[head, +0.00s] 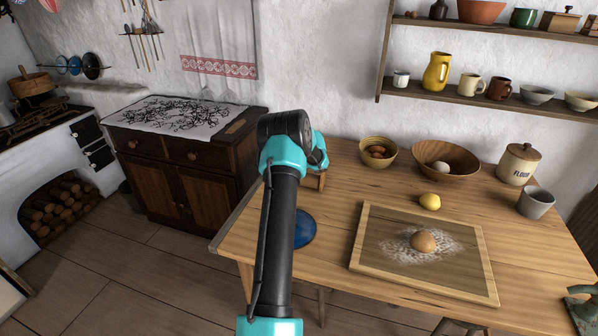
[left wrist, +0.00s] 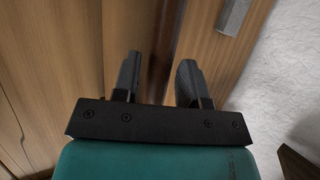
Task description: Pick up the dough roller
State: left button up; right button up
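My right gripper is not in view.
On the wooden table (head: 335,290) lies a framed board (head: 384,226) with flour and a round brown thing (head: 423,242). A lemon (head: 430,202), two bowls (head: 377,152) (head: 459,153), a flour jar (head: 518,164) and a grey cup (head: 536,203) stand behind. A blue round thing (head: 305,230) is partly hidden.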

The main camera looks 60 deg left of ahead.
pick_arm(q)
jog(key=shift+x, duration=1.2)
jog(key=shift+c, duration=0.5)
jog(key=c, duration=0.6)
jog(key=shift+r, duration=0.1)
grip_shut()
jog(key=shift+r, duration=1.85)
jog(key=s+d, duration=0.3)
jog(key=d, duration=0.4)
jog(key=s+d+r, duration=0.1)
jog(key=s+d, duration=0.3)
jog(key=d, duration=0.3)
jog(key=shift+d, duration=0.2)
